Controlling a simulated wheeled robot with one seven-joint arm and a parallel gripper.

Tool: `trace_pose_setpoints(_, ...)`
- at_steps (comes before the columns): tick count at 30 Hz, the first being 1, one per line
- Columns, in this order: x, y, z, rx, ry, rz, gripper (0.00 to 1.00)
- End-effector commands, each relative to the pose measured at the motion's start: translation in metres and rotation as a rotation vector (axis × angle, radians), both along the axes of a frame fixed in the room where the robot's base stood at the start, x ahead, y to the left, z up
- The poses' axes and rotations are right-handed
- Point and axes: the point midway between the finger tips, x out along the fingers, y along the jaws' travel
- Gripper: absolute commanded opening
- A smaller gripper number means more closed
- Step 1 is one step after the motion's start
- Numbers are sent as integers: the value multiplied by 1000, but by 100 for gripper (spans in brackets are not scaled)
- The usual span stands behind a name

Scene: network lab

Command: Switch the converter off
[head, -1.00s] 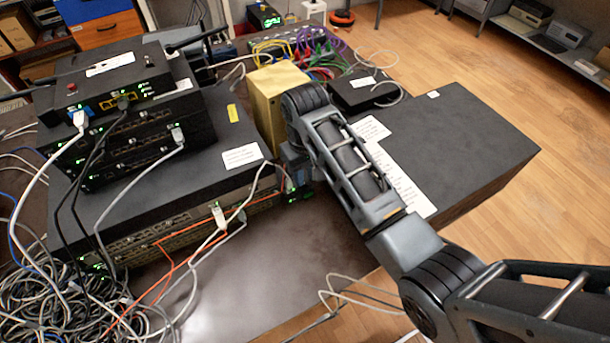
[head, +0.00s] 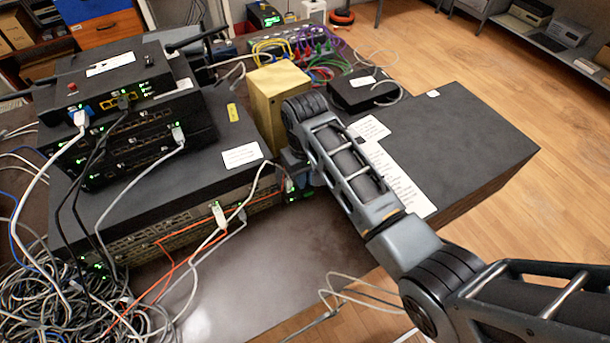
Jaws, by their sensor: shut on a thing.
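A small black box with green lights (head: 299,192), which looks like the converter, sits at the right front corner of the large black rack unit, with a pale cable running to it. My gripper (head: 293,172) reaches down to this box from behind and above, and is shut on it. My forearm stands just to the right. The fingertips are mostly hidden, and I cannot make out the box's switch.
A yellow box (head: 277,98) stands right behind my gripper. Stacked network units (head: 150,125) with cables are at left, and a tangle of cables (head: 75,300) lies at lower left. A large black case (head: 460,135) is at right.

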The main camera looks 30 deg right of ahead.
Motion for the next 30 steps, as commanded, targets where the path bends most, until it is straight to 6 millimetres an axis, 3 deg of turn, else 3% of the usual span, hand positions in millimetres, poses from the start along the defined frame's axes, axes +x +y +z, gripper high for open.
trace_pose_setpoints(13,8,0,1,-1,229,0,0)
trace_pose_setpoints(25,8,0,2,0,255,0,0)
trace_pose_setpoints(26,8,0,2,0,255,0,15)
trace_pose_setpoints(30,8,0,2,0,255,0,24)
